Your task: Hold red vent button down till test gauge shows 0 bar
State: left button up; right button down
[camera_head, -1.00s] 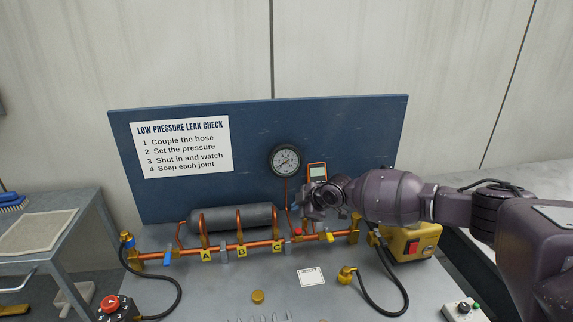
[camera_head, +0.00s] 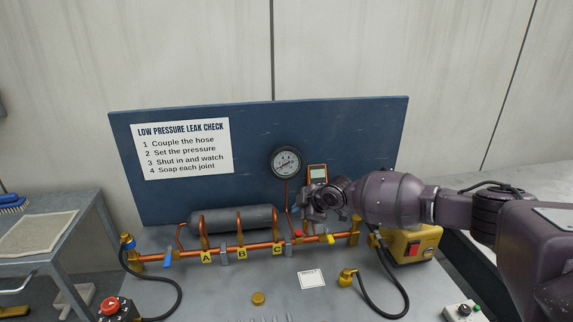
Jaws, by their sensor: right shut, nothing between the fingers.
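The red vent button (camera_head: 298,234) sits on the copper pipe, just right of tag C, and shows only as a small red patch. The round white test gauge (camera_head: 286,162) stands above it in front of the blue board; its needle is too small to read. My right gripper (camera_head: 303,220) comes in from the right, shut and empty, with its fingers pointing down just above the button. I cannot tell whether the fingertips touch the button. My left gripper is out of view.
A grey cylinder (camera_head: 234,219) lies behind the copper pipe (camera_head: 262,246). A yellow lever (camera_head: 328,239) is close to the right of the button, and an orange meter (camera_head: 317,174) stands behind my gripper. A white card (camera_head: 311,278) lies on the bench.

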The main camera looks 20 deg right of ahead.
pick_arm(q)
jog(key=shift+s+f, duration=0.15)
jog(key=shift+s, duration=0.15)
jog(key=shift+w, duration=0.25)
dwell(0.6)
